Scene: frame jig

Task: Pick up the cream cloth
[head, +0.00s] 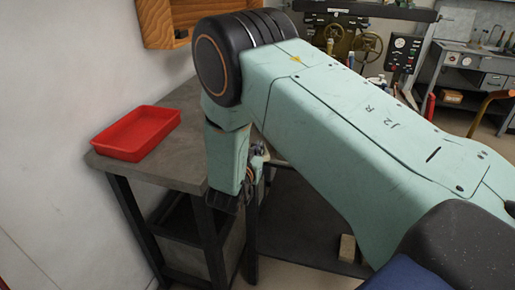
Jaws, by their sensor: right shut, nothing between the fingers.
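I see no cream cloth in the head view; my right arm hides a large part of the scene. My right arm crosses the picture from the lower right and bends down at the table's right end. My right gripper (228,199) is a small dark shape at the lower end of that arm, by the edge of the grey table (168,172). It is shut with nothing in it. My left gripper is out of view.
A red tray (136,134) sits on the table at the left, by the white wall. A small tan block (347,248) shows low down under my arm. A wooden wall box (163,22) hangs above. A workbench (470,60) stands at the back right.

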